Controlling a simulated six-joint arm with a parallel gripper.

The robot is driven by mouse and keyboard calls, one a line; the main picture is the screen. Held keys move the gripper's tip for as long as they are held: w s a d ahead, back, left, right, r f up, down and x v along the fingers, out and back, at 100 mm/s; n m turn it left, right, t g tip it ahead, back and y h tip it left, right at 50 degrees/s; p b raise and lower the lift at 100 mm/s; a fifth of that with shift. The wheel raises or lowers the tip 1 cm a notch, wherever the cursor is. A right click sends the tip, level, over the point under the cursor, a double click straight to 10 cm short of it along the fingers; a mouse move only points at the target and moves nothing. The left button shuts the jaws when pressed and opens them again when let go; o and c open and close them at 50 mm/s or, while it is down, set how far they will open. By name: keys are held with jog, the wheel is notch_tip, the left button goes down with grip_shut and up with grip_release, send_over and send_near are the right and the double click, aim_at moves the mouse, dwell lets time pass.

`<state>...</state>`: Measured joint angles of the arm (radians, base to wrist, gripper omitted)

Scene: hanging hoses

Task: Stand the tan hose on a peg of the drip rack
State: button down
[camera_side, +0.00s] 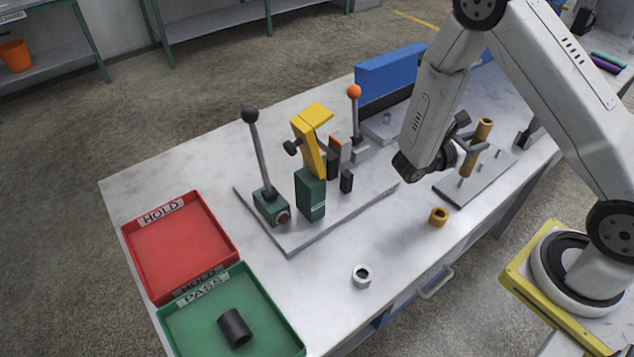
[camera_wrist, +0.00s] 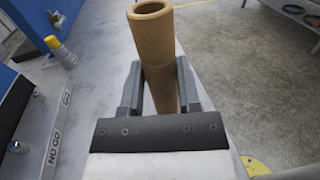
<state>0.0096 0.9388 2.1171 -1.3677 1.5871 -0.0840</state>
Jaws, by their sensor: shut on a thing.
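The tan hose (camera_side: 483,131) is a short tube, held nearly upright with a slight tilt in the side view. In the wrist view the tan hose (camera_wrist: 153,40) stands between the two fingers, its open end toward the camera. My gripper (camera_side: 473,146) is shut on it, and the fingers also show in the wrist view (camera_wrist: 158,84). The drip rack (camera_side: 478,185) is a grey plate with several short thin pegs, under and beside the hose. The hose's lower end is close to the rack's left pegs; I cannot tell whether it is around one.
An orange-brown ring (camera_side: 438,217) and a white ring (camera_side: 361,277) lie on the table. A fixture plate (camera_side: 290,236) carries levers and a yellow clamp. A red HOLD tray (camera_side: 165,274) and a green PASS tray (camera_side: 190,335) with a black hose (camera_side: 234,328) stand at left.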

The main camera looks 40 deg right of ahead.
jog(key=shift+f, duration=2.2)
dwell(0.4)
jog(key=shift+c, duration=1.2)
grip_release()
jog(key=v, duration=0.8)
jog(key=shift+s+d, duration=0.1)
